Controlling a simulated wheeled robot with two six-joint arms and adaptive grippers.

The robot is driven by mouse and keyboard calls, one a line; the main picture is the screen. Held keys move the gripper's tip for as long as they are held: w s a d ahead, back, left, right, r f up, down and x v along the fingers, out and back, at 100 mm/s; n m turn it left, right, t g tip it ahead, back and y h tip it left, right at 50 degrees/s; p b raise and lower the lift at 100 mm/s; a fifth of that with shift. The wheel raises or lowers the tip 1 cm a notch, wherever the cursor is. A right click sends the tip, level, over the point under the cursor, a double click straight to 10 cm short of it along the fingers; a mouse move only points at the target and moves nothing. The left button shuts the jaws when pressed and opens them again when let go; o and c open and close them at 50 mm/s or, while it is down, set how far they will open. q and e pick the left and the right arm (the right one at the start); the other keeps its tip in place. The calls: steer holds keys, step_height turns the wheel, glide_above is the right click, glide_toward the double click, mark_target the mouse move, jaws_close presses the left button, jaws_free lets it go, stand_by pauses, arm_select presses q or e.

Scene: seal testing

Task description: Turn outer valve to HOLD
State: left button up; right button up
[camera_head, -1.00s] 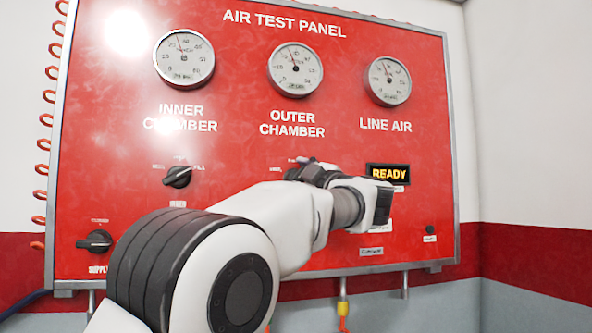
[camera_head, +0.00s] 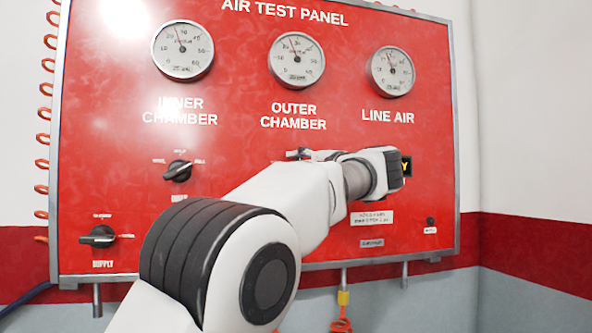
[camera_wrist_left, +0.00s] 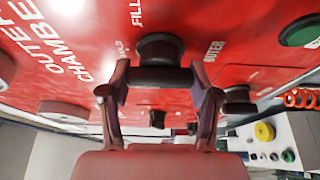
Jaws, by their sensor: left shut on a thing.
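The outer valve (camera_wrist_left: 160,47) is a black round knob with a dark grip bar on the red panel. In the left wrist view it lies between the two fingers of my left gripper (camera_wrist_left: 160,82), which is shut on it. A FILL label shows above it and an OUTER label to its right. The direction its pointer faces is not clear.
The inner valve knob (camera_head: 178,171) and supply knob (camera_head: 97,237) are at left on the panel (camera_head: 230,215). Three gauges, including the outer chamber gauge (camera_head: 296,61), sit above. My wrist covers most of the READY display (camera_head: 407,167). An orange hose (camera_head: 341,325) hangs below.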

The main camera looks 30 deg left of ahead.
arm_select(q)
steer(key=shift+r, duration=0.1)
stand_by(0.3)
steer(key=o, duration=1.2)
steer(key=shift+c, duration=0.2)
steer(key=shift+w, duration=0.3)
steer(key=shift+s, duration=0.1)
steer(key=v, duration=1.1)
steer(key=shift+d, duration=0.35)
